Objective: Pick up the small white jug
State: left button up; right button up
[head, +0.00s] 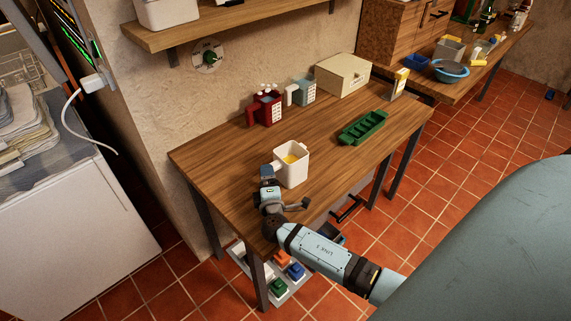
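The small white jug (292,164) stands upright on the wooden table (225,150), near its front edge. It is square-sided and has something yellow inside. Its handle seems to be on the left side, by my gripper. My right arm comes in from the lower right, and its gripper (267,173) is at the left side of the jug, close to the handle. The fingers are small and partly merged with the handle, so I cannot tell whether they are open or shut on it. My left gripper is not in view.
Behind the jug stand a red jug (265,108), a pale blue-grey jug (302,92) and a beige box (342,75). A green tray (362,127) and a yellow-and-white carton (399,83) are to the right. A shelf (190,27) hangs above. The table's left part is clear.

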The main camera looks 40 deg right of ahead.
jog(key=shift+c, duration=0.4)
jog(key=shift+r, duration=0.1)
jog(key=shift+r, duration=0.2)
notch_tip(320, 180, up, 20)
jog(key=p, duration=0.2)
jog(key=shift+f, duration=0.25)
jog(key=o, duration=0.5)
jog(key=shift+c, duration=0.2)
jog(key=c, duration=0.5)
